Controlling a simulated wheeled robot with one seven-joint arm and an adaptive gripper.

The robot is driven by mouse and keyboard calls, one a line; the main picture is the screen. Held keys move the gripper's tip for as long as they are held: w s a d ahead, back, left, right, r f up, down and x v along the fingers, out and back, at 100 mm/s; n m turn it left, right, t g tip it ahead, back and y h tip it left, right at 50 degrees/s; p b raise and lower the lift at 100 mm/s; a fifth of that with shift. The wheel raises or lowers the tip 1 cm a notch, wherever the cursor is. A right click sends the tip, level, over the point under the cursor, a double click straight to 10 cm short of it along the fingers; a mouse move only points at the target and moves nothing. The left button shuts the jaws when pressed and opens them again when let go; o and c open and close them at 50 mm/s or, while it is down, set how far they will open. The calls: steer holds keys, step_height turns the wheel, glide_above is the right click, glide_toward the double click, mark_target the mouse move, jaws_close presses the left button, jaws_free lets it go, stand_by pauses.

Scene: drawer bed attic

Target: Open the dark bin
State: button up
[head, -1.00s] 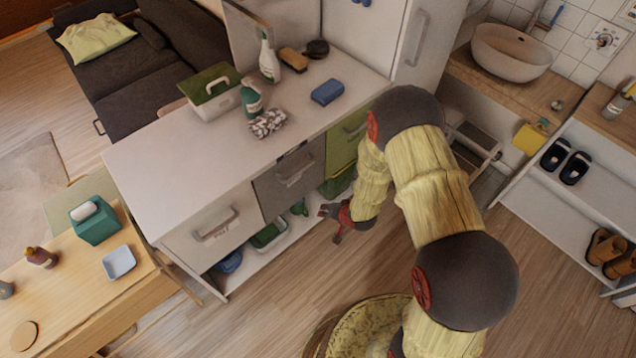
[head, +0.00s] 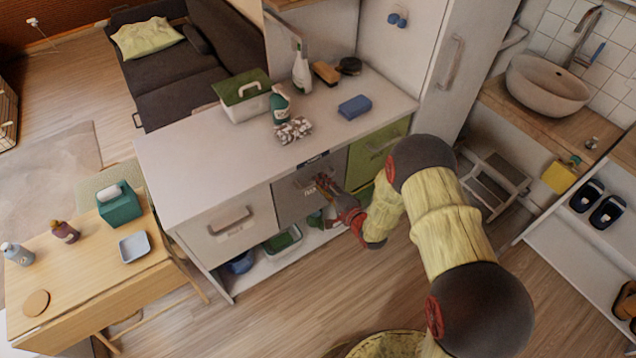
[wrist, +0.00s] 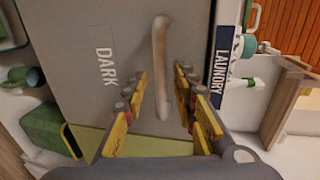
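The dark bin (head: 290,207) is the grey front in the middle of the white counter unit, between a white bin and a green bin. It looks shut. In the wrist view its grey front (wrist: 80,25) carries the label DARK (wrist: 106,68) and a curved grey handle (wrist: 158,42). My gripper (head: 322,184) is at this front in the head view and partly hides the handle. In the wrist view my gripper (wrist: 161,78) is open, one finger on each side of the handle, with visible gaps. I cannot tell how deep the handle sits between the fingers.
The white bin (head: 225,238) is left of the dark bin; the green bin (head: 375,150) is right. A lower shelf holds a green tray (head: 283,239). Spray bottles and a blue sponge (head: 355,106) stand on the countertop (head: 200,160). The floor (head: 290,310) before the unit is clear.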

steer(key=shift+x, duration=1.3)
steer(key=shift+c, duration=1.1)
jaws_close()
